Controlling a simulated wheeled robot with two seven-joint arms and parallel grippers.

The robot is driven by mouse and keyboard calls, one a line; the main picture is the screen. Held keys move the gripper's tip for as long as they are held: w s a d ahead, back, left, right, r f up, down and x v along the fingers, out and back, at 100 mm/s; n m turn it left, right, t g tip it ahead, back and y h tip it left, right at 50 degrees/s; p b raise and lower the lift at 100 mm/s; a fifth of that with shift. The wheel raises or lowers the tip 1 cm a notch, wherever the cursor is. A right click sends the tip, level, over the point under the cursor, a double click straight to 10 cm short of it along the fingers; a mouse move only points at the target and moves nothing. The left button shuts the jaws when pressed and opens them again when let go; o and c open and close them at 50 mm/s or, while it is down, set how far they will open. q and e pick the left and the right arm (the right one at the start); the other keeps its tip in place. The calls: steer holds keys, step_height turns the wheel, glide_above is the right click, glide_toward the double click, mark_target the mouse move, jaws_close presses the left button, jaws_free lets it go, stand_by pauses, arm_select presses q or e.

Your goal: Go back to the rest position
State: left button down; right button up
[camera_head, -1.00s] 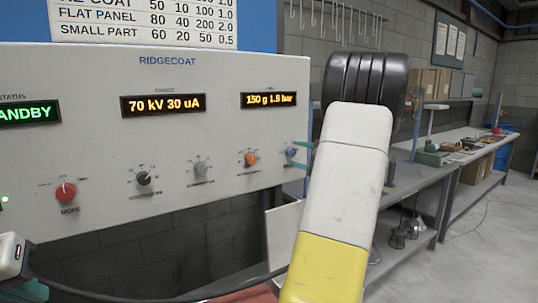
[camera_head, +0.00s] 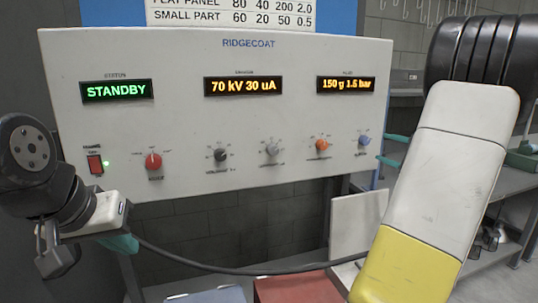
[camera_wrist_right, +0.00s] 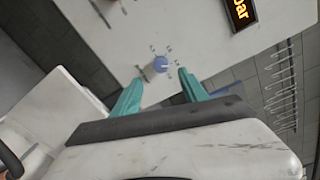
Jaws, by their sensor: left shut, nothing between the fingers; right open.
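The grey RIDGECOAT control panel (camera_head: 230,120) fills the middle of the head view. My right gripper (camera_head: 383,148) is open at its right edge, beside the blue knob (camera_head: 363,140). In the right wrist view the teal fingers of the right gripper (camera_wrist_right: 160,76) are apart, with the blue knob (camera_wrist_right: 161,64) showing between their tips; whether they touch it I cannot tell. My left gripper (camera_head: 120,243) is low at the left, below the panel's lower left corner, shut and empty. Its fingers are partly hidden by its white body.
The panel carries a red switch (camera_head: 95,165), a red knob (camera_head: 153,161), a black knob (camera_head: 220,154), a grey knob (camera_head: 272,150) and an orange knob (camera_head: 321,145). A dark cable (camera_head: 240,270) hangs below it. A grey bench (camera_head: 510,190) stands at the right.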

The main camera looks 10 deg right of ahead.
steer(key=s+a+f+n+g+y, duration=0.1)
steer(key=s+a+n+g+y, duration=0.25)
steer(key=a, duration=1.05)
steer(key=a+n+g+y, duration=0.35)
steer(key=a+n, duration=0.25)
steer(key=a, duration=0.7)
steer(key=s+a+f+n+g+h, duration=0.2)
steer(key=s+a+n, duration=0.3)
steer(key=s, duration=0.3)
steer(key=s+a+f+n+g+h, duration=0.2)
steer(key=s+a+f+n+h, duration=0.1)
steer(key=s, duration=0.5)
steer(key=a+n+h, duration=0.1)
steer(key=a+n, duration=0.1)
steer(key=n, duration=0.1)
steer(key=shift+a+h, duration=0.2)
steer(key=shift+h, duration=0.1)
steer(key=shift+o, duration=0.2)
steer(key=shift+f+n, duration=0.1)
steer(key=shift+n, duration=0.15)
